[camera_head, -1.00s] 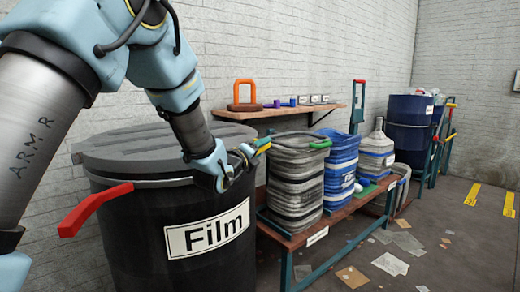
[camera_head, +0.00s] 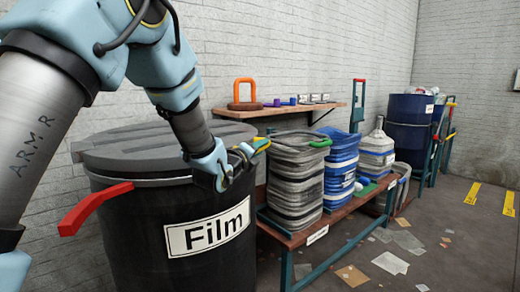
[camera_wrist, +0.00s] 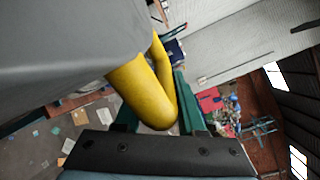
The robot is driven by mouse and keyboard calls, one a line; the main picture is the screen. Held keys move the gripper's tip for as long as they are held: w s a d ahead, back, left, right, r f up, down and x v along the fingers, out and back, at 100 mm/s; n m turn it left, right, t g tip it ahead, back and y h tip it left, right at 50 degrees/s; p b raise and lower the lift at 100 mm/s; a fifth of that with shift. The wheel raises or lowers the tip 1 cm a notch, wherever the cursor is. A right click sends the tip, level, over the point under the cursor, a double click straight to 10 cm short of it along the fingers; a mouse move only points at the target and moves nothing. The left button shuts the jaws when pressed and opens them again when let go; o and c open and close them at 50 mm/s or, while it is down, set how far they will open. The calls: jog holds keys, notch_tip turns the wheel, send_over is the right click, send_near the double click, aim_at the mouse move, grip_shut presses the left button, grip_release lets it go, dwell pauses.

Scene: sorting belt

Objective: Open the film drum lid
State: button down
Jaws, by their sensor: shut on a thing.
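The film drum (camera_head: 150,235) is a large black drum with a white "Film" label (camera_head: 208,232), at the left in the head view. Its grey lid (camera_head: 120,152) lies flat on top and looks closed. A red lever (camera_head: 95,207) sticks out at the drum's front left. My gripper (camera_head: 250,152) is at the drum's right edge by the lid rim, shut on a yellow handle (camera_head: 262,145). In the wrist view the yellow handle (camera_wrist: 145,92) is a bent loop between my green fingers, beside a grey surface. The fingertips are partly hidden.
A low bench (camera_head: 300,238) with strapped bales (camera_head: 297,175) stands right of the drum. A wall shelf (camera_head: 285,110) holds an orange-handled item (camera_head: 244,95) and small items. Blue drums (camera_head: 410,122) stand farther back. Scraps (camera_head: 390,263) litter the floor.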

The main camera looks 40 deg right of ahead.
jog(key=shift+s+d+r, duration=0.1)
jog(key=shift+d+r, duration=0.05)
jog(key=shift+r, duration=0.2)
dwell(0.6)
